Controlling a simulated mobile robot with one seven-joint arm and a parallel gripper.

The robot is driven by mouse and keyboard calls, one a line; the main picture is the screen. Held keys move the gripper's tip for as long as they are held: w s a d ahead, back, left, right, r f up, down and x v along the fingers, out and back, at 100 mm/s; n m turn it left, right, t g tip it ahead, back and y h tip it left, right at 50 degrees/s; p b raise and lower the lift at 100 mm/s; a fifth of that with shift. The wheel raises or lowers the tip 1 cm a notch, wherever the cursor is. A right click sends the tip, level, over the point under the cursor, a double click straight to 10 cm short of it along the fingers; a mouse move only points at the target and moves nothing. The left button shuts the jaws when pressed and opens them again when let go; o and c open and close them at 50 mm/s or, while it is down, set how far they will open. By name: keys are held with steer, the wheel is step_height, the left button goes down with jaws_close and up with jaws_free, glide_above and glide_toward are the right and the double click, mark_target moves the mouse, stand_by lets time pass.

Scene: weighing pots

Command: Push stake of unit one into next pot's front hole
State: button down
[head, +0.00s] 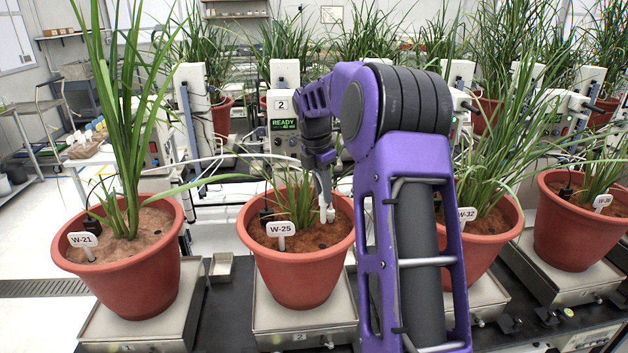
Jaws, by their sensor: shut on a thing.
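My gripper (326,208) is over the right side of the pot labelled W-25 (298,272), low at the brown soil. It is shut on a small white piece, likely the stake (327,216), of which only a little shows between the fingers. I cannot tell whether its tip is in the soil or just above it. The unit marked 2 (283,122) stands behind this pot with a green READY display. A thin pale tube (245,158) runs from the left towards my gripper.
Pot W-21 (125,280) with tall leaves stands at left. Pots W-32 (488,240) and W-36 (580,235) stand at right, W-32 partly behind my arm. Long leaves reach across between pots.

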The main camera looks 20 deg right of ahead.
mark_target(322, 205)
steer(key=shift+w, duration=0.2)
steer(key=shift+s+f, duration=0.15)
steer(key=shift+f, duration=0.7)
steer(key=shift+f+b, duration=1.15)
steer(key=shift+f, duration=1.25)
steer(key=shift+p, duration=1.1)
steer(key=shift+f+b, duration=1.3)
steer(key=shift+f, duration=1.5)
steer(key=c, duration=0.6)
jaws_free()
